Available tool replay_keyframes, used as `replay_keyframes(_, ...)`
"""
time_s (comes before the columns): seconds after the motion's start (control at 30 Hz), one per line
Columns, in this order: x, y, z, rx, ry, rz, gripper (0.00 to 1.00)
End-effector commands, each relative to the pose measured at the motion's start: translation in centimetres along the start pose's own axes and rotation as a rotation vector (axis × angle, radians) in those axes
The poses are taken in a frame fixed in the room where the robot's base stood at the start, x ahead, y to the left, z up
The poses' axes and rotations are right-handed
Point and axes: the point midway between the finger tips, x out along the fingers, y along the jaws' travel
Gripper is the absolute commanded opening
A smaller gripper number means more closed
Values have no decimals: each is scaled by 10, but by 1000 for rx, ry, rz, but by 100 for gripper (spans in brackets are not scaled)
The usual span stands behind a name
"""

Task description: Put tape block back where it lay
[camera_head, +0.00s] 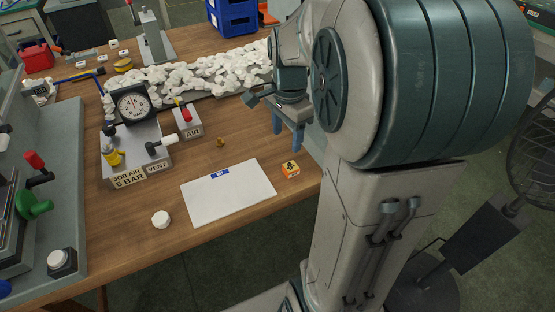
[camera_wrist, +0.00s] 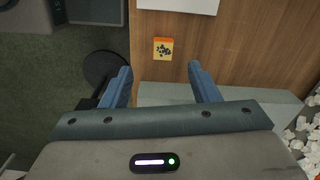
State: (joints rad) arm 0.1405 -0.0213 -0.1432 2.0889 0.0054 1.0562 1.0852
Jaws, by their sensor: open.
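A small orange block with a yellow top and dark marks (camera_head: 290,169) lies on the wooden table near its right front edge, beside the white sheet; I take it to be the tape block. It also shows in the wrist view (camera_wrist: 163,49), beyond the fingertips and roughly centred between them. My gripper (camera_head: 288,132) hangs over the right edge of the table, behind the block in the head view. In the wrist view my gripper (camera_wrist: 160,70) has its two blue fingers wide apart, with nothing between them.
A white sheet (camera_head: 228,194) with a blue label lies left of the block. Further left are a round white puck (camera_head: 161,220), a small brown piece (camera_head: 220,142) and the gauge unit (camera_head: 135,150). A tray of white pieces (camera_head: 205,75) is behind. A fan (camera_head: 535,150) stands right.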

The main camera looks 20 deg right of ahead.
Motion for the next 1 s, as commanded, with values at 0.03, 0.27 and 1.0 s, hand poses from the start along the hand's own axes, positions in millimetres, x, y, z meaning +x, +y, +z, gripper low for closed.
replay_keyframes(0.03, -2, 6, 13, -103, 2, -15, 55)
replay_keyframes(0.27, -2, 45, 76, -743, 42, -81, 55)
replay_keyframes(1.0, 12, 89, 121, -1372, 123, -112, 55)
